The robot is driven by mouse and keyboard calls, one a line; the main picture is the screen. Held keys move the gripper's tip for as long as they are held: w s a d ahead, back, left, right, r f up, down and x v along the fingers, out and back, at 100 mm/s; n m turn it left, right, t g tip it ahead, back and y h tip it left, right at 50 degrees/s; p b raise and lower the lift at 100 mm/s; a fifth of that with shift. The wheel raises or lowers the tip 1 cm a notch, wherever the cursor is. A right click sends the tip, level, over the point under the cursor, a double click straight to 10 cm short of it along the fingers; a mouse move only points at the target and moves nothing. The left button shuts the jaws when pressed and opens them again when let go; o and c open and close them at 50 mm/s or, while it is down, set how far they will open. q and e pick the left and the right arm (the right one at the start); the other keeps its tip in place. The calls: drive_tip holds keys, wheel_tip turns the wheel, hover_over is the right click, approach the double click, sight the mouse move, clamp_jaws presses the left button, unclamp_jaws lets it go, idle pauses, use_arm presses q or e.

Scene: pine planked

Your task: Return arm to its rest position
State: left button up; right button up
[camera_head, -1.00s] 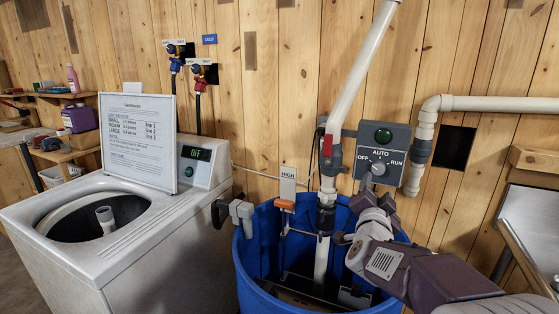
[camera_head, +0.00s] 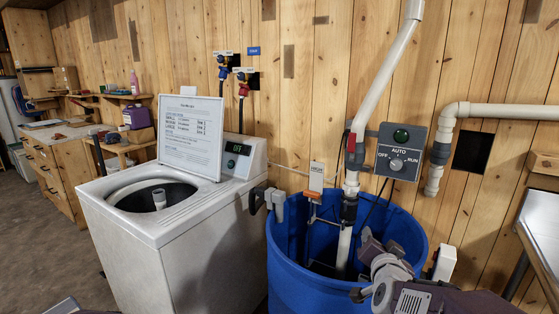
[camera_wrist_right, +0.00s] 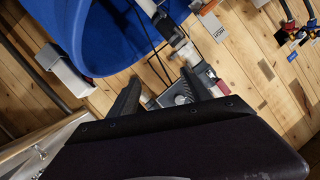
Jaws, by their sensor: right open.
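My right gripper (camera_head: 372,246) is open and empty. In the head view it is at the right side of the blue tub, below the grey control box (camera_head: 400,151) and apart from it. My right arm (camera_head: 440,300) comes in from the lower right. In the right wrist view the two dark fingers stand apart, and my right gripper (camera_wrist_right: 160,92) shows the control box (camera_wrist_right: 180,92) beyond the gap. The box has a green light and a knob marked OFF, AUTO and RUN. A small grey part, probably of my left arm, shows at the bottom left edge; no left fingers show.
The blue tub (camera_head: 300,270) holds a white pipe (camera_head: 388,75) and a float with an orange part (camera_head: 312,194). A white washing machine (camera_head: 130,240) with a sign (camera_head: 190,138) stands left of it. A metal sink edge (camera_head: 540,235) is at the right. Open floor lies far left.

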drive_tip(key=s+a+f+n+g+y, duration=0.2)
drive_tip(key=s+a+f+n+g, duration=0.15)
drive_tip(key=f, duration=0.35)
drive_tip(key=s+a+f+n+g+y, duration=0.25)
drive_tip(key=s+f, duration=0.25)
drive_tip(key=f, duration=0.3)
drive_tip(key=s+a+f+n+g, duration=0.1)
drive_tip(key=s+f+g, duration=0.3)
drive_tip(key=s, duration=0.4)
drive_tip(key=s+f+n+g, duration=0.2)
drive_tip(key=s+f+g, duration=0.1)
drive_tip(key=s, duration=0.5)
wheel_tip(320, 180, up, 13)
drive_tip(key=p, duration=1.3)
drive_tip(key=shift+a, duration=0.2)
